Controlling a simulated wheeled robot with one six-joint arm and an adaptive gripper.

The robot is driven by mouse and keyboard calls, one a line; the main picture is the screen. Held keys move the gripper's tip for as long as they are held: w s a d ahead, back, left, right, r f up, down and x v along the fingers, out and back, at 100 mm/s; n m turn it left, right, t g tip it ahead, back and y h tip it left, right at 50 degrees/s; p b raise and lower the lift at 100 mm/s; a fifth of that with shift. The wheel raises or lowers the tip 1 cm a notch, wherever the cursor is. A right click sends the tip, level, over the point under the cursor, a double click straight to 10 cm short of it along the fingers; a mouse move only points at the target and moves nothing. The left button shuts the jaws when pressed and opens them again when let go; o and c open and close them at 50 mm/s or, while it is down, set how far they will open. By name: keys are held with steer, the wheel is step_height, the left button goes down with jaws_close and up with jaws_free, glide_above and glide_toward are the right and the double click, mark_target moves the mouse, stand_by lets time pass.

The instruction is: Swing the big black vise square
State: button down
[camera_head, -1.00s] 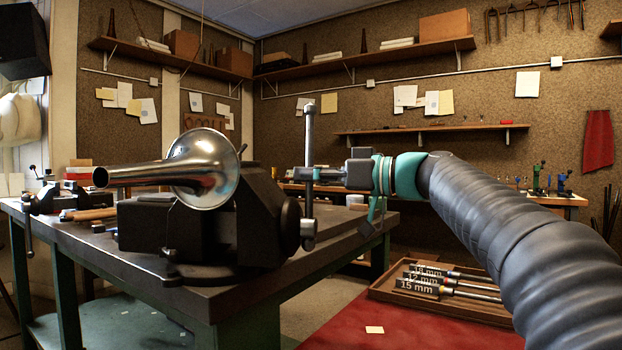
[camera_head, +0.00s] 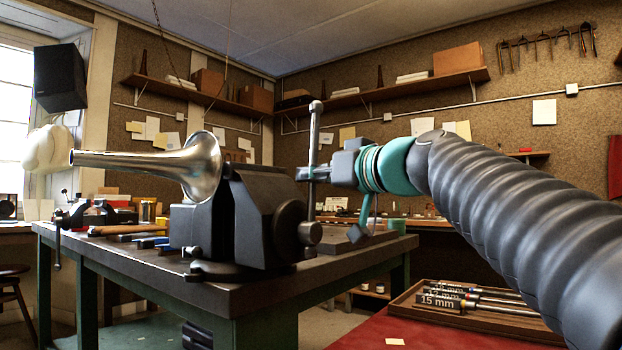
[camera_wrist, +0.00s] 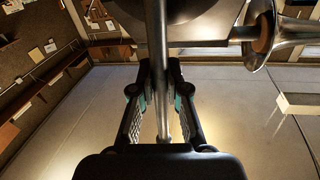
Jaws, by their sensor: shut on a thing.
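The big black vise (camera_head: 265,225) stands on the bench near its front corner, with a silvery brass horn (camera_head: 197,167) clamped in it. The horn's narrow tube points left. The vise's upright handle bar (camera_head: 314,135) is at its right side. My gripper (camera_head: 313,174) is shut around that bar, below its top knob. In the wrist view my gripper (camera_wrist: 160,78) has its two fingers on either side of the bar (camera_wrist: 158,35). The horn's flare (camera_wrist: 262,35) shows at upper right there. The far side of the vise is hidden.
The dark bench top (camera_head: 120,262) holds hand tools (camera_head: 125,230) and a smaller vise (camera_head: 75,217) to the left. A wooden tray (camera_head: 410,305) with labelled mandrels sits on a red surface (camera_head: 365,330) at lower right.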

steer(key=c, duration=1.2)
jaws_free()
steer(key=shift+o, duration=0.2)
steer(key=v, duration=1.2)
